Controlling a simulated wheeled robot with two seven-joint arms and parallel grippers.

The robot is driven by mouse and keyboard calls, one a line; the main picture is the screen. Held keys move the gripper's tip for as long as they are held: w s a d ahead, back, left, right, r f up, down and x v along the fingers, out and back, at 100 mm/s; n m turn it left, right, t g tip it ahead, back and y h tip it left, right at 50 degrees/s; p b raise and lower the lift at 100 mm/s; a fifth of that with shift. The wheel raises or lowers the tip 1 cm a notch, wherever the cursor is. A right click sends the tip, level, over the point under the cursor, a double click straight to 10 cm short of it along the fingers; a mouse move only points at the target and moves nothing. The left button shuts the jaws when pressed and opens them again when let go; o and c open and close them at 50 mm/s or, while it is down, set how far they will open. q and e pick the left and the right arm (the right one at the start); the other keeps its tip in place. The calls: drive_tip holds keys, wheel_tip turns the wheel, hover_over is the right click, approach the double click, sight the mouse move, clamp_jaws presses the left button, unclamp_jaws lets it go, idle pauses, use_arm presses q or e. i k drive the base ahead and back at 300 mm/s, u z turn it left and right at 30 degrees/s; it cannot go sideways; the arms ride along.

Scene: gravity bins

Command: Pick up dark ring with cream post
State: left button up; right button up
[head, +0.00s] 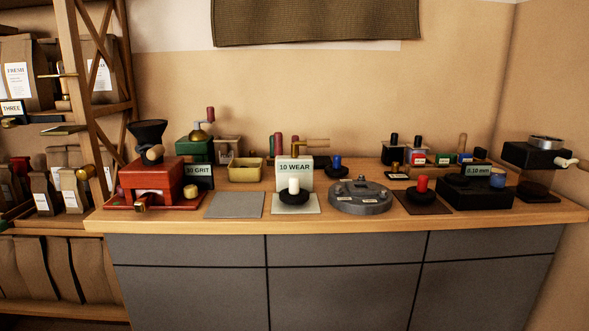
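The dark ring (293,198) with a cream post (294,185) sits on a pale square mat (309,207) near the front middle of the wooden counter. The cream post stands upright from the ring. Behind it is a block labelled "10 WEAR" (294,173). Neither of my grippers shows in the head view.
A dark ring with a red post (422,184) and one with a blue post (337,163) are nearby. A round grey plate (360,205) lies to the right. A bare grey square (235,205) lies left, beside the red grinder (152,180). The counter's front edge (330,222) is clear.

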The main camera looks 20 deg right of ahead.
sight(293, 195)
drive_tip(key=u, duration=0.3)
drive_tip(key=k, duration=0.35)
drive_tip(key=z, duration=1.5)
drive_tip(key=i, duration=0.95)
drive_tip(key=u, duration=0.7)
